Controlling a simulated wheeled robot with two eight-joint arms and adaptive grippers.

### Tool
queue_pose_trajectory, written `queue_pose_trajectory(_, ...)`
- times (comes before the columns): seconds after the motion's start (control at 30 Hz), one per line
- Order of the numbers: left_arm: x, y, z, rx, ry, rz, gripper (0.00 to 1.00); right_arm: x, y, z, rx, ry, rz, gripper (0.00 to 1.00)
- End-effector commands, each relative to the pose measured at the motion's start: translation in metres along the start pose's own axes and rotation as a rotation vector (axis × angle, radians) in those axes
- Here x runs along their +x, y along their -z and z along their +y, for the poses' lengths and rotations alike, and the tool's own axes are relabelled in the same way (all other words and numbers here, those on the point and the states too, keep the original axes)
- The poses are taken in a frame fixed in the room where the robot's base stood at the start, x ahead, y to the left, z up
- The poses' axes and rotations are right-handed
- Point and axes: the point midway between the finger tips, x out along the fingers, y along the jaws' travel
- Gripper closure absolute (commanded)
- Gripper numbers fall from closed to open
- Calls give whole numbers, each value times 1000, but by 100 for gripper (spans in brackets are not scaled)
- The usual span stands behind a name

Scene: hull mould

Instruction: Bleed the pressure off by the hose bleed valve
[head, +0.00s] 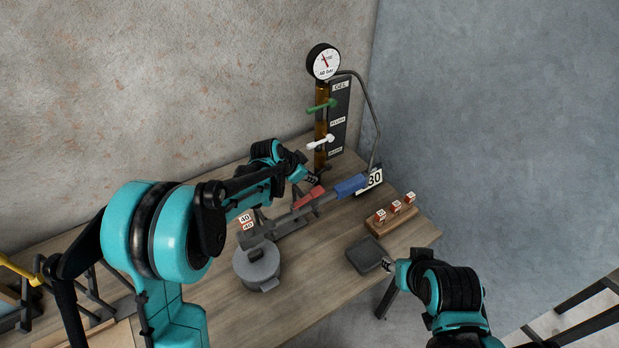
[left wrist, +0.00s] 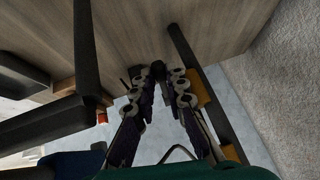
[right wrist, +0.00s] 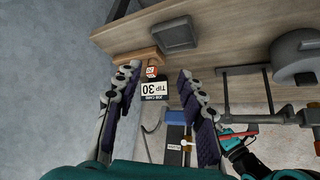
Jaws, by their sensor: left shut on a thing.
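The valve column (head: 321,125) stands at the back of the bench with a round gauge (head: 323,62) on top. It carries a green lever (head: 320,107), a white lever (head: 319,143) and a dark lever (head: 322,169) at the bottom. The lowest label is too small to read surely. My left gripper (head: 312,180) is at the dark lever, its fingers closed on a small dark part (left wrist: 158,71) in the left wrist view. The fingers partly hide the lever. My right gripper (right wrist: 157,72) is open and empty, beside the dark square tray (head: 369,254).
A bent hose (head: 373,110) runs from the column top down to the right. A tool with red and blue parts (head: 350,186) lies before the column. A grey lidded pot (head: 257,264), a wooden block with several small tips (head: 393,217) and a "30" card (head: 375,179) stand nearby.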

Motion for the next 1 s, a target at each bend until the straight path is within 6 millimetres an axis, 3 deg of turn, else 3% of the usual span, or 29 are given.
queue_pose_trajectory(0.3, 0, -2, 1, -2, 0, 12, 100, 1, 0, 0, 0, 0, 0, 60)
queue_pose_trajectory(0.43, 0, -1, 0, -2, 0, 12, 100, 0, 3, -1, -16, 4, -5, 94)
queue_pose_trajectory(0.47, 0, -1, 0, -2, 0, 12, 100, 0, 5, -2, -27, 8, -9, 100)
queue_pose_trajectory(0.53, 0, -1, 1, -2, 0, 12, 100, -1, 14, -4, -76, 22, -23, 100)
queue_pose_trajectory(0.77, 0, -2, 1, -2, 0, 11, 100, -1, 72, -24, -412, 145, -102, 100)
queue_pose_trajectory(1.0, 0, -2, 0, -2, 0, 11, 100, 16, 140, -50, -844, 352, -116, 100)
